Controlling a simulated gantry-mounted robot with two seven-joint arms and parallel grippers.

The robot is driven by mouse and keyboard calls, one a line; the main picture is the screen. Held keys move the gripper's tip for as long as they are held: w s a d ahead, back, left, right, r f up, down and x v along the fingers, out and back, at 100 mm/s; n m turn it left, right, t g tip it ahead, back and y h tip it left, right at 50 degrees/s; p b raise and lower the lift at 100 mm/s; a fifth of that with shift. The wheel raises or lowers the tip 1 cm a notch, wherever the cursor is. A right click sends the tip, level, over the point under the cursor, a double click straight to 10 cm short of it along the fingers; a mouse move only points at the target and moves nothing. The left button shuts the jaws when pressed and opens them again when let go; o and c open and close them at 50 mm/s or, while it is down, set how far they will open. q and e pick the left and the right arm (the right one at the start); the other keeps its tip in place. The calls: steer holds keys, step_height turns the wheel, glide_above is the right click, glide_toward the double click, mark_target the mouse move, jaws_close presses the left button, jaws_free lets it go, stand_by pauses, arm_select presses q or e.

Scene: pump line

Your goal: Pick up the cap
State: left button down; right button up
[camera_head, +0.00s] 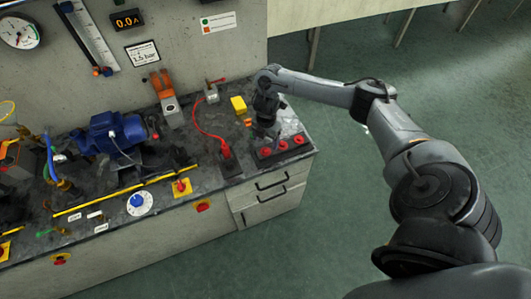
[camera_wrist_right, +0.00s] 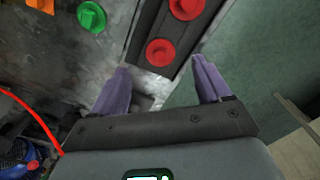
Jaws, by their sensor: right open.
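Several red caps sit in a row on a dark rack (camera_head: 272,156) at the right end of the bench. The near-left red cap (camera_head: 265,152) also shows in the right wrist view (camera_wrist_right: 160,52), just beyond my fingertips. A second red cap (camera_wrist_right: 186,8) lies behind it on the rack. A green knobbed cap (camera_wrist_right: 91,16) lies on the bench left of the rack in the wrist view. Which one is the cap I cannot tell. My right gripper (camera_wrist_right: 161,66) is open with nothing between its purple fingers. It points down at the bench beside the rack (camera_head: 266,130). My left gripper is not in view.
A red cable (camera_head: 203,127) curves to a red connector (camera_head: 226,151). A blue pump motor (camera_head: 112,135) stands further left. Right of the bench is open green floor (camera_head: 335,140).

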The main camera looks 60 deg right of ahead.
mark_target(266, 149)
steer(key=shift+a+f, duration=0.15)
steer(key=shift+f, duration=2.45)
jaws_close()
